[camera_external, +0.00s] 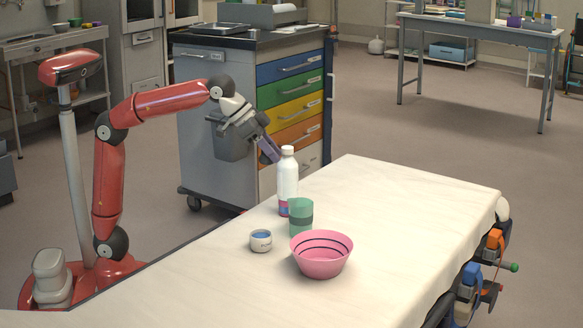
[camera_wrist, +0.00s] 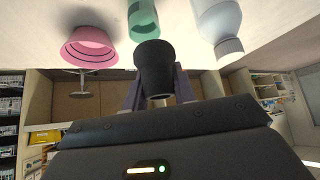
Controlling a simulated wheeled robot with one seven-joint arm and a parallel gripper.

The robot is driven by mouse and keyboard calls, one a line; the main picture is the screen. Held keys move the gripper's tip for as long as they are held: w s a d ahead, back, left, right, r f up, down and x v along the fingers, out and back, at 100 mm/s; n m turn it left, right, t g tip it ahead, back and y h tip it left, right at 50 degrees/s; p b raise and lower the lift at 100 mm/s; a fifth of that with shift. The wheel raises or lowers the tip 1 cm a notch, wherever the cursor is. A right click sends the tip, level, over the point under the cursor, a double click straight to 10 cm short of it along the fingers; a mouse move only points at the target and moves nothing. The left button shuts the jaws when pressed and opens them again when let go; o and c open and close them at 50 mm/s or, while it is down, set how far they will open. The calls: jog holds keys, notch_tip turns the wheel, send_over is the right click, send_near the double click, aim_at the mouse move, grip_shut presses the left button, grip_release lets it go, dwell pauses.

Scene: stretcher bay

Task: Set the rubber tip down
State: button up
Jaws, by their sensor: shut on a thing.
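The rubber tip (camera_wrist: 154,68) is a black, slightly tapered cup shape in the wrist view. My gripper (camera_external: 271,151) is shut on it, with a finger on each side, and holds it in front of the camera. In the external view my gripper is just left of and behind the top of the white bottle (camera_external: 287,178), above the far side of the white-covered stretcher (camera_external: 395,225).
The stretcher's right part is clear. A cart with coloured drawers (camera_external: 290,90) stands behind my gripper.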

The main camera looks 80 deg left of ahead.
jog(key=w+d+f+m+h+p, duration=0.1)
jog(key=w+d+f, duration=0.1)
jog(key=w+f, duration=0.3)
jog(key=w+d+f+m+g+p, duration=0.1)
jog(key=w+d+f+m+p, duration=0.1)
jog(key=w+f, duration=0.3)
jog(key=w+d+f+m+h+p, duration=0.1)
jog(key=w+d+f, duration=0.3)
jog(key=w, duration=0.5)
jog(key=shift+f+h+p, duration=0.3)
jog(key=shift+f+p, duration=0.25)
jog(key=shift+p, duration=0.1)
jog(key=shift+f, duration=1.9)
jog(key=shift+f, duration=0.1)
jog(key=o, duration=1.1)
jog(key=shift+c, duration=0.2)
